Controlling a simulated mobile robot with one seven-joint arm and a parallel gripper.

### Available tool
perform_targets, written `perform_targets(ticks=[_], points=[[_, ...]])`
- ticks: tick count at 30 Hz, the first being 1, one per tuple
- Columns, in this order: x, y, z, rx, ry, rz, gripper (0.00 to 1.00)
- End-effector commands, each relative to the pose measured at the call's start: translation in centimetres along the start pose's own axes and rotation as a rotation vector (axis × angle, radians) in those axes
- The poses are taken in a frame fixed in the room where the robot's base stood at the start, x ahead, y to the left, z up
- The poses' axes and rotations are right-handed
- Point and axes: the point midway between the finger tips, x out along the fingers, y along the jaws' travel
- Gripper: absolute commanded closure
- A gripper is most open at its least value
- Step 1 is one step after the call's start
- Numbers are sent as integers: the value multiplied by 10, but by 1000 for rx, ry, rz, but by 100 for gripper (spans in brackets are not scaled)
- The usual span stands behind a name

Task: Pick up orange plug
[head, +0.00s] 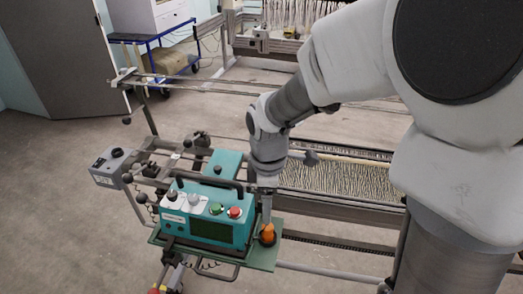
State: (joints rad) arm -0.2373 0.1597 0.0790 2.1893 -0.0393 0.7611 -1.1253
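The orange plug (267,235) stands at the right end of a green tray (262,258), beside a teal control box (206,229). The plug has a dark part around its lower side. My gripper (266,214) points down from the end of my arm, just above the plug and right of the box. The fingers are small and narrow here. I cannot tell whether they touch the plug or whether they are open.
A grey switch box (112,167) is further left. A metal frame with a bed of threads (340,180) lies behind and to the right. A blue cart (160,50) stands at the back.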

Motion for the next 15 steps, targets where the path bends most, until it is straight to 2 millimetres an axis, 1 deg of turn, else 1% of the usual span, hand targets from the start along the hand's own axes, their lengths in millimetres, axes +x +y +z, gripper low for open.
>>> perform_targets(ticks=[1,3,6,9,13,15], points=[[14,-1,0,0,-2,-5,28],[28,-1,0,1,-2,-5,28],[44,-1,0,0,-1,-3,28],[52,0,0,0,-1,-1,28],[59,-1,0,1,0,0,28],[67,-1,0,1,-1,-2,28]])
